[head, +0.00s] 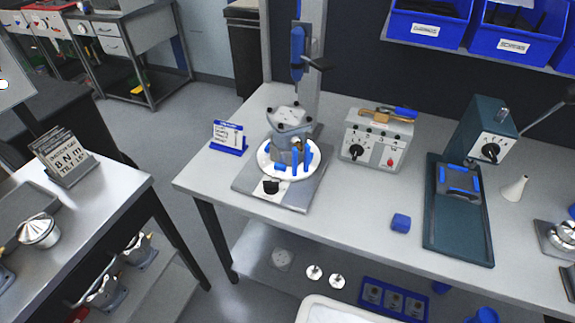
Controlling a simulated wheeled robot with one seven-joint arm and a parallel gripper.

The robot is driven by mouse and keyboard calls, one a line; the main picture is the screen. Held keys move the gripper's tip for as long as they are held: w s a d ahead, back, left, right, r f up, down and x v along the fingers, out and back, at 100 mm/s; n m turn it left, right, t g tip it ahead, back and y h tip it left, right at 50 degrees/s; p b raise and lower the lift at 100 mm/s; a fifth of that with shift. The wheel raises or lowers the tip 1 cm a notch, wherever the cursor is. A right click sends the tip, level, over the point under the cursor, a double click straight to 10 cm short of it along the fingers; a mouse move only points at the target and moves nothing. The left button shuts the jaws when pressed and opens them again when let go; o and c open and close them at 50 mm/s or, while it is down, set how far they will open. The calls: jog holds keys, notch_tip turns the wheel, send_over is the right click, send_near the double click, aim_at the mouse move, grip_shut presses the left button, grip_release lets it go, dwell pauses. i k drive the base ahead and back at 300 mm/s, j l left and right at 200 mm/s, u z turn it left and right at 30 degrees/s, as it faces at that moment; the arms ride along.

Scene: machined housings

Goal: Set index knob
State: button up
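Several black knobs show in the head view, and I cannot tell by label which is the index knob. One black knob (271,186) is on the front of the square base plate (243,182) under a round white turntable. A grey machined housing (291,123) stands upright on that turntable, with blue clamps (296,160) at its front. Another black knob (355,152) is on the left of a grey control box's front. A third (490,151) is on the white dial face of a teal machine. Their pointer settings are too small to read. My gripper is not in view.
A blue power tool (298,50) hangs on a column above the housing. A small blue-based sign (228,138) stands left of the plate. A blue block (400,223) lies near the bench's front edge.

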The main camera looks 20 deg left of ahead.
aim_at(271, 188)
jog(key=u, duration=1.1)
jog(key=i+j+z, duration=0.15)
jog(key=j, duration=0.2)
jog(key=k+l, duration=0.05)
